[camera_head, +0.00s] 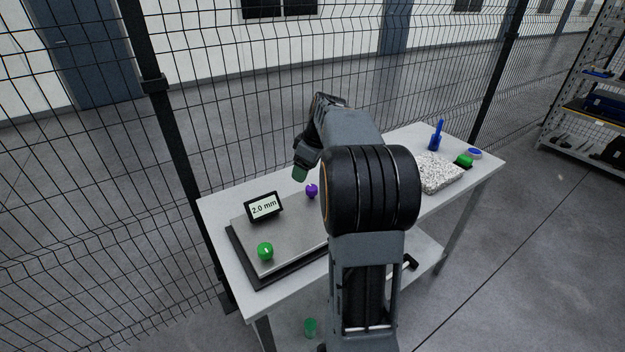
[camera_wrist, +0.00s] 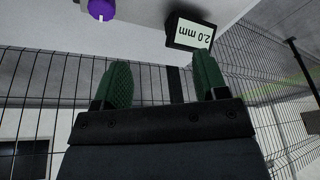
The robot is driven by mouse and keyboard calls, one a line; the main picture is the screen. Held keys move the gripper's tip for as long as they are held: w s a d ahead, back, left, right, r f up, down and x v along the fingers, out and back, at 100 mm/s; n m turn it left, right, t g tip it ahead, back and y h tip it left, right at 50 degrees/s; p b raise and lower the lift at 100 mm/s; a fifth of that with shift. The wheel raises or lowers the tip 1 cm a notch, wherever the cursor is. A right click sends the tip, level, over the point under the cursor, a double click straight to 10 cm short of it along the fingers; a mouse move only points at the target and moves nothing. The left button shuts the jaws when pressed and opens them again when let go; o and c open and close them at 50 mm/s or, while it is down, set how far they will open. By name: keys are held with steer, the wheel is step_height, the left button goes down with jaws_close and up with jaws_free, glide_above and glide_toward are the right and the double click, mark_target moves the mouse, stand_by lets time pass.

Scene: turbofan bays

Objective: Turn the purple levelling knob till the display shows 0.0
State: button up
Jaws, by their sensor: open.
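The purple levelling knob (camera_head: 312,190) stands at the far edge of the grey levelling plate (camera_head: 290,245) on the table. It also shows at the top left of the wrist view (camera_wrist: 101,9), with a white mark on it. The display (camera_head: 264,207) reads 2.0 mm; in the wrist view it appears upside down (camera_wrist: 191,33). My gripper (camera_head: 300,172) is above and a little left of the purple knob in the head view. In the wrist view its two green fingers (camera_wrist: 163,82) are apart with nothing between them. My arm hides the plate's right part.
A green knob (camera_head: 265,251) sits at the plate's near left. A speckled block (camera_head: 438,172), a blue bottle-like object (camera_head: 437,136), a green item (camera_head: 464,160) and a blue disc (camera_head: 475,153) stand at the table's right. A wire fence (camera_head: 240,90) runs close behind the table.

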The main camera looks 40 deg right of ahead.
steer(key=n+p, duration=0.1)
steer(key=n, duration=0.1)
glide_toward(312, 187)
steer(key=s+d+v, duration=0.1)
steer(key=v, duration=0.3)
steer(key=shift+t+y, duration=0.3)
steer(key=p+x, duration=0.2)
steer(key=x, duration=1.2)
steer(key=shift+w+a, duration=0.1)
steer(key=shift+w, duration=0.05)
steer(key=c, duration=0.9)
